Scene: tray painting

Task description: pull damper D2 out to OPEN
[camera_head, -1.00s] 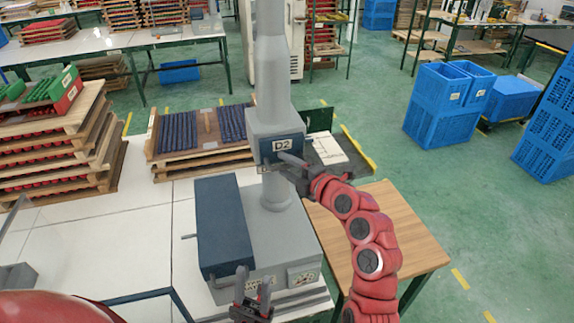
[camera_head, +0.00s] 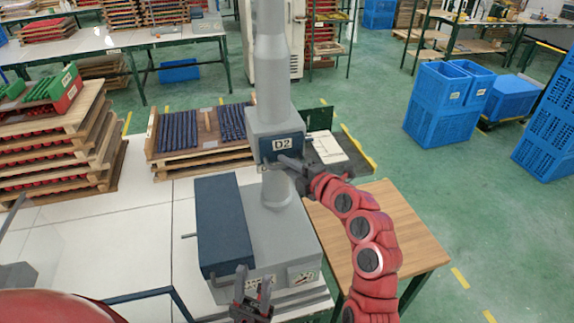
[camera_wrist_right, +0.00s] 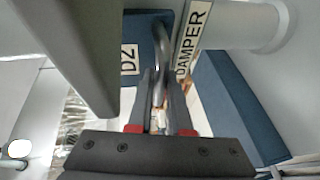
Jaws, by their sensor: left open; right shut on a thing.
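Damper D2 (camera_head: 283,145) is a dark blue plate with a white D2 label on the grey vertical duct. In the right wrist view, its label (camera_wrist_right: 129,60) and a strip reading DAMPER (camera_wrist_right: 188,47) lie beside a curved grey metal handle (camera_wrist_right: 160,62). My right gripper (camera_head: 297,166) is at the front of the housing, below the label. In the right wrist view its fingers (camera_wrist_right: 163,108) are shut on the handle. How far the damper is out is hard to tell. My left gripper (camera_head: 254,283) is open and empty, in front of the grey-and-blue machine.
The grey machine (camera_head: 255,225) with a blue cover (camera_head: 222,225) stands under the duct. A wooden table (camera_head: 385,220) is at right, under my right arm. Stacked wooden trays (camera_head: 60,150) are at left. Blue crates (camera_head: 440,100) stand on the floor at right.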

